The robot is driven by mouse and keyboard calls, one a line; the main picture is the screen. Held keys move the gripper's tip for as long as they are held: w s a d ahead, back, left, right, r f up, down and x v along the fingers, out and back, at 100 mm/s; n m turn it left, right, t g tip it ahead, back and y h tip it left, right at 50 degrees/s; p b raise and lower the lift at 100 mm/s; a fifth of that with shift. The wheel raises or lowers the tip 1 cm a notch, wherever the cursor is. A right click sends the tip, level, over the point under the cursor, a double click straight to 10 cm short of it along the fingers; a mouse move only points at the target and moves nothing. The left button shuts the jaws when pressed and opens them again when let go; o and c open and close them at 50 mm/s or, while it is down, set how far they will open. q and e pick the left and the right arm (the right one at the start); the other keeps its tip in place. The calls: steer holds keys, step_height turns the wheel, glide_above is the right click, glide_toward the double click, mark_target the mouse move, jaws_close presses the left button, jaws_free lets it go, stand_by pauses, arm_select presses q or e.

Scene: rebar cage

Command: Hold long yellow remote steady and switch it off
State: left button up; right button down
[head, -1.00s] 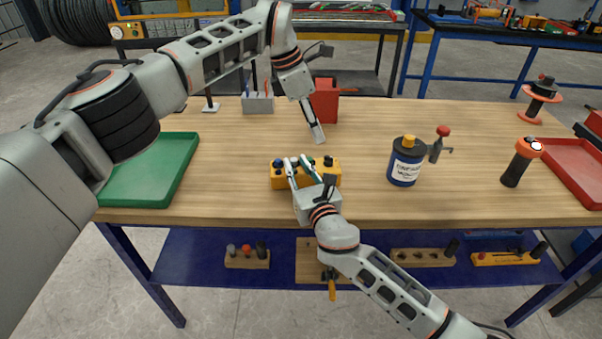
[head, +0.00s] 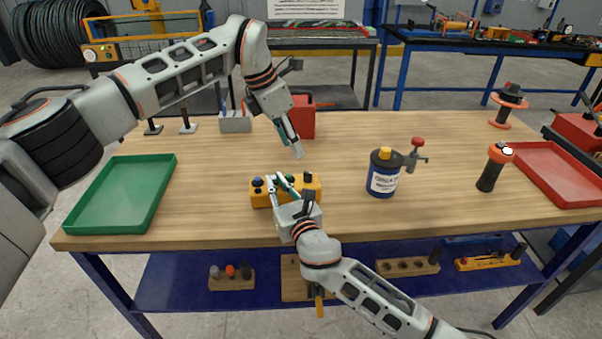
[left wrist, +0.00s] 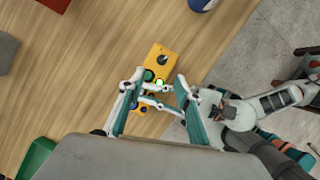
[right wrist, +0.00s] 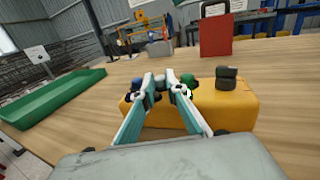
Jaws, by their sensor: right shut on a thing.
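The long yellow remote (head: 259,199) lies near the table's front edge, with a blue knob, a lit green button and a black knob on top. It also shows in the left wrist view (left wrist: 157,53) and the right wrist view (right wrist: 236,103). My right gripper (right wrist: 167,84) is shut at the remote, its fingertips together between the blue knob and the green button; what they pinch is hidden. My left gripper (head: 290,150) is above and behind the remote, pointing down. In the left wrist view its fingers (left wrist: 157,84) are spread apart and empty, with the green button between them.
A blue bottle (head: 384,182) and a small valve (head: 415,155) stand right of the remote. A red box (head: 302,122) stands behind my left gripper. A green tray (head: 122,193) is at left; a flashlight (head: 490,175) and red tray (head: 560,175) are at right.

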mark_target(306, 174)
arm_select(q)
steer(key=d+f, duration=0.1)
steer(key=f, duration=0.2)
steer(key=d+f+n, duration=0.1)
steer(key=f, duration=0.2)
steer(key=w+d+f+n+t, duration=0.1)
steer(key=f, duration=0.3)
steer(key=shift+d, duration=0.25)
jaws_close()
